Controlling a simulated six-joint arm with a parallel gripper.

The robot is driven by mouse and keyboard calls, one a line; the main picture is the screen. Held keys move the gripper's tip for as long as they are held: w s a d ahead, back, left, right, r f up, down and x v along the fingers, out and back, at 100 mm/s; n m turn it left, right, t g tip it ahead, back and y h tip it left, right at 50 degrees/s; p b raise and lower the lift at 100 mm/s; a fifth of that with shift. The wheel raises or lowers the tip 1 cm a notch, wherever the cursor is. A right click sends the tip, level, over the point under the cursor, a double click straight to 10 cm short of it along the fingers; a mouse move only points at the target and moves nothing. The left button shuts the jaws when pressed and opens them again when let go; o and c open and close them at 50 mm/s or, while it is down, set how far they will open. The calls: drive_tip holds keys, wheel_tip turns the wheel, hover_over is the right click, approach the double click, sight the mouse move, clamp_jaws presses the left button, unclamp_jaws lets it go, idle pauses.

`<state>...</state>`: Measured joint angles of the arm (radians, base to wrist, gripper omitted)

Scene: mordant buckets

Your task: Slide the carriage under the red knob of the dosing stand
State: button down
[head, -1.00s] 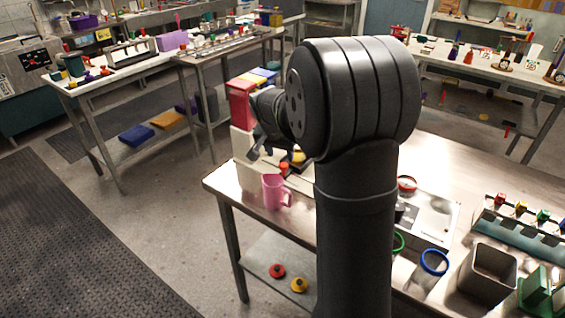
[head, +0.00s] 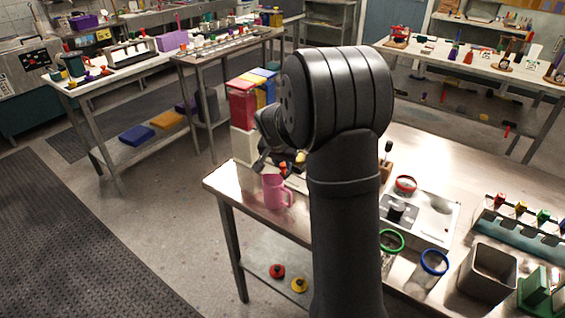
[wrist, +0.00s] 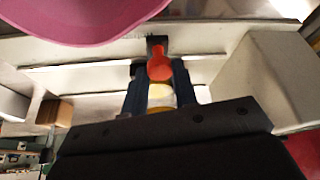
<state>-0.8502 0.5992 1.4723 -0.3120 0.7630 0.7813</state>
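The dosing stand's red container (head: 242,103) stands beside yellow and blue ones above a pale base (head: 243,146) at the far table corner. A small red knob (head: 284,168) shows low at the stand; the wrist view shows a red knob (wrist: 159,66) in front of a dark block, with yellow and white pieces behind it. My gripper (head: 272,163) is low at the stand's front. In the wrist view its fingers (wrist: 158,78) are apart, with the red and yellow pieces between them; contact is unclear. I cannot make out the carriage; my arm hides part of the stand.
A pink jug (head: 274,193) stands close in front of my gripper, near the table's left edge. It also fills the wrist view's upper left (wrist: 80,15). Right of my arm are a metal plate (head: 437,215), green and blue rings, a square grey container (head: 487,271) and a bottle rack.

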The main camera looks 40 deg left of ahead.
drive_tip(key=a, duration=0.6)
drive_tip(key=shift+a+r, duration=0.1)
drive_tip(key=shift+a, duration=0.45)
drive_tip(key=c, duration=1.2)
unclamp_jaws()
drive_tip(key=shift+c, duration=0.2)
drive_tip(key=shift+o, duration=0.5)
drive_tip(key=v, duration=1.7)
drive_tip(key=shift+s, duration=0.2)
